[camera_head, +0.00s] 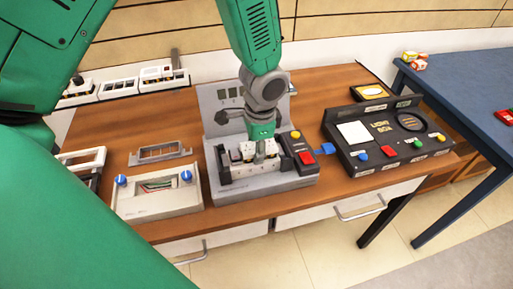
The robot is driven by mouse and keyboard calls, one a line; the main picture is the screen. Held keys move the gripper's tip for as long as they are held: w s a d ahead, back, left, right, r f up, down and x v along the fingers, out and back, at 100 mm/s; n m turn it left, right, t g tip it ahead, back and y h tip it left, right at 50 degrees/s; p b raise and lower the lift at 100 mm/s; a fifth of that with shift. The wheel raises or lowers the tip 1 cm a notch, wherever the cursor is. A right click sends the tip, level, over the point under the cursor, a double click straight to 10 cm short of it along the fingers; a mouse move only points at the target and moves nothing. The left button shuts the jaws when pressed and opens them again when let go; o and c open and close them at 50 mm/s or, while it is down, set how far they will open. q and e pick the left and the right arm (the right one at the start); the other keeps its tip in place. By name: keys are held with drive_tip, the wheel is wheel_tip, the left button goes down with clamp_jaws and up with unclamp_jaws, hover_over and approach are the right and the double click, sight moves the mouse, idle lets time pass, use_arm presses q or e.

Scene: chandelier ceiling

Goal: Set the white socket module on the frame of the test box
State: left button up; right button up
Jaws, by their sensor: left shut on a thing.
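The grey test box (222,187) stands at the middle of the wooden table, with an upright back panel and a dark frame at its front. My left gripper (260,152) points down over this frame and is shut on the white socket module (248,151). The module is at the level of the frame, among small white parts; the fingers partly hide it. I cannot tell whether it is fully seated or just above the frame. My right gripper is not in view.
A red button (306,158) is on the box's right side. A black console (375,150) stands to the right. A white panel with blue knobs (158,198) and a grey bracket (160,152) lie to the left. White socket units (118,88) line the back left. A blue table (465,90) is at right.

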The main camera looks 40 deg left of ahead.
use_arm(q)
drive_tip(key=shift+s+f, duration=0.2)
drive_tip(key=shift+f, duration=0.1)
drive_tip(key=o, duration=1.4)
drive_tip(key=shift+w+a+f, duration=0.1)
drive_tip(key=shift+w, duration=0.1)
wheel_tip(320, 180, up, 6)
drive_tip(key=p, duration=0.6)
drive_tip(key=shift+r, duration=0.2)
